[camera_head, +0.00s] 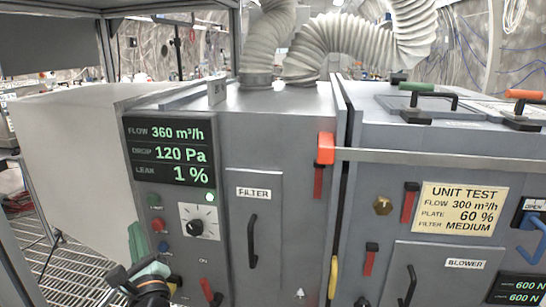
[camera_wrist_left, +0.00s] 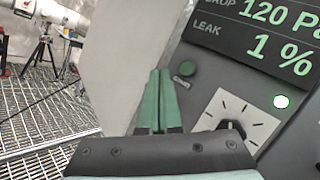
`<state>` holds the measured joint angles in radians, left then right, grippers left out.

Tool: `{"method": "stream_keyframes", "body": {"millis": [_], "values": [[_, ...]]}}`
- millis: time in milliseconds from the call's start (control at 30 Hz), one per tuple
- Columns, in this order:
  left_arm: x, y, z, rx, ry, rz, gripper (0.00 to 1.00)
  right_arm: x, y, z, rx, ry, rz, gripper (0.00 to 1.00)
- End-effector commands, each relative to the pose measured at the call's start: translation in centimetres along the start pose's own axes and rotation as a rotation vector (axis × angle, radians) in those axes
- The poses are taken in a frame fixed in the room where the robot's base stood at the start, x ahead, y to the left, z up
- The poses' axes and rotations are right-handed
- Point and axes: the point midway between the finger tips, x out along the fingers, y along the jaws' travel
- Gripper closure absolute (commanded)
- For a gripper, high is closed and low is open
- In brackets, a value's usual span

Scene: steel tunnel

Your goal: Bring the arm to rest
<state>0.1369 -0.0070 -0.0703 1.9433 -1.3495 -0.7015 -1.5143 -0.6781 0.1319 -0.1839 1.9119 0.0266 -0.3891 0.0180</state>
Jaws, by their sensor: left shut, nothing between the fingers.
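My left gripper (camera_head: 136,232) is at the lower left in the head view, in front of the left edge of the grey machine's control panel (camera_head: 174,262). Its green fingers are together and hold nothing. I cannot tell whether the fingertips touch the panel. My right gripper is not in view.
A display (camera_head: 168,151) reads flow 360, drop 120 Pa, leak 1 %. The filter door (camera_head: 268,215) and blower door (camera_head: 440,270) are closed. Ribbed hoses (camera_head: 350,45) rise from the top. A metal grating floor (camera_wrist_left: 40,115) lies to the left.

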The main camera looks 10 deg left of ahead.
Motion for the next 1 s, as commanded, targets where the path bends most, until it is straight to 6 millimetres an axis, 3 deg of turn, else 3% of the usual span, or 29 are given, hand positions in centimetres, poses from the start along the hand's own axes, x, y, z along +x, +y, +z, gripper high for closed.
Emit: {"method": "stream_keyframes", "body": {"millis": [167, 300, 400, 600, 700, 833, 1000], "values": [[-5.4, 3.6, -9.3, -0.419, 0.332, 0.050, 1.00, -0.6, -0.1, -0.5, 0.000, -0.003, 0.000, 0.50], [-12.5, 7.0, -16.0, -0.847, 0.596, 0.237, 1.00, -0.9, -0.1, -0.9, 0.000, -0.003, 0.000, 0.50], [-18.0, 9.3, -19.2, -1.128, 0.727, 0.436, 1.00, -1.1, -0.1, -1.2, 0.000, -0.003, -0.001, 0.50], [-29.6, 13.3, -22.2, -1.651, 0.823, 0.968, 1.00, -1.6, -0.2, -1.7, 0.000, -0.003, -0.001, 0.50], [-33.8, 14.5, -22.4, -1.831, 0.788, 1.203, 1.00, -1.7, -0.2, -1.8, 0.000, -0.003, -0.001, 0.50], [-36.7, 15.3, -22.3, -1.959, 0.729, 1.387, 1.00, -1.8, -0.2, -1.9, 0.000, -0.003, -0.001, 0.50], [-37.5, 15.5, -22.3, -1.997, 0.707, 1.440, 1.00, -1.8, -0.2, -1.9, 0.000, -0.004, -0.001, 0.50]]}}
